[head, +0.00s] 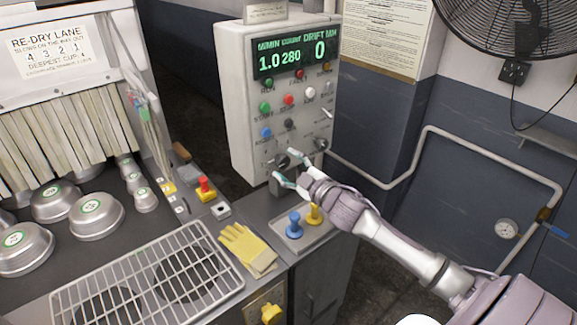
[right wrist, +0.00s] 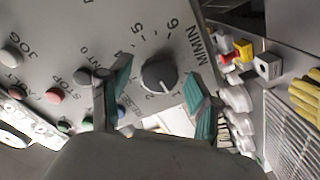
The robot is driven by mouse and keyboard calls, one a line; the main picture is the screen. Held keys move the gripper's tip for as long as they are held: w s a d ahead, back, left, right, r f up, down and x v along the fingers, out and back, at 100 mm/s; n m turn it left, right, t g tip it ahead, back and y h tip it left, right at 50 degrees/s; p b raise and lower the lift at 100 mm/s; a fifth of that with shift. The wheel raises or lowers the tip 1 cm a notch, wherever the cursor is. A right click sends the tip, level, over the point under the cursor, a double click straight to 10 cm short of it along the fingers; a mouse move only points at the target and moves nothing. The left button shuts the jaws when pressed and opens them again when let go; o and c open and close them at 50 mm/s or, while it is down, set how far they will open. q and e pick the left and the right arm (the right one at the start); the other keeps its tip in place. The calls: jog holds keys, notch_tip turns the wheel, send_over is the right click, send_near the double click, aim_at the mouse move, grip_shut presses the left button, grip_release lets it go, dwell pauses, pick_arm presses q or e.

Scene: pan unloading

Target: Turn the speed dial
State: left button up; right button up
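The speed dial (right wrist: 159,74) is a dark round knob with a pale pointer line, marked M/MIN with numbers around it, in the right wrist view. In the head view the dial (head: 282,161) sits low on the left of the pale control panel (head: 238,120). My right gripper (head: 287,167) is open in front of it. In the right wrist view its green-padded fingers (right wrist: 160,97) stand on either side of the dial, with gaps showing; contact is not visible. The panel's display (head: 295,58) reads 1.0, 280 and 0. My left gripper is not in view.
Buttons and another dark knob (head: 320,144) are close by on the panel. Yellow gloves (head: 247,248), a wire rack (head: 150,279) and metal pans (head: 97,216) lie left.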

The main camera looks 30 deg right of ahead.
jog(key=shift+s, duration=0.1)
jog(key=s, duration=1.1)
jog(key=shift+s+d, duration=0.4)
jog(key=shift+d, duration=0.05)
